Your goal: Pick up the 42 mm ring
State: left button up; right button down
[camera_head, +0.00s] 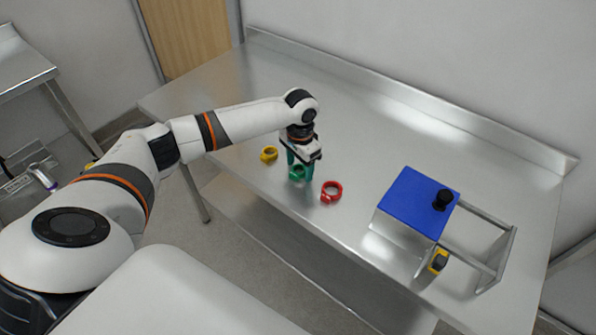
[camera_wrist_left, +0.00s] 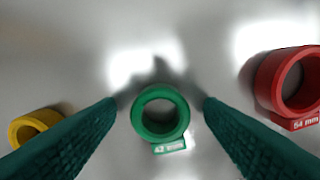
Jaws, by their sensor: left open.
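The green ring (camera_wrist_left: 160,113) lies on the metal table, with a tag (camera_wrist_left: 169,147) that reads 42 mm. In the head view the green ring (camera_head: 297,173) is at the front part of the table, between a yellow ring and a red ring. My left gripper (camera_head: 300,170) points down over the green ring. In the left wrist view its two green fingers (camera_wrist_left: 160,105) are apart, one on each side of the ring, with a gap on both sides. The gripper is open and empty. My right gripper does not show.
A red ring (camera_head: 331,191) tagged 54 mm lies to the right, and a yellow ring (camera_head: 269,154) to the left. A blue-topped box (camera_head: 412,202) with a black knob and a metal frame (camera_head: 505,250) stands further right. The back of the table is clear.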

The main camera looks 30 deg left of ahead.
pick_arm(q)
jog(key=c, duration=1)
jog(key=shift+r, duration=0.2)
jog(key=shift+c, duration=0.2)
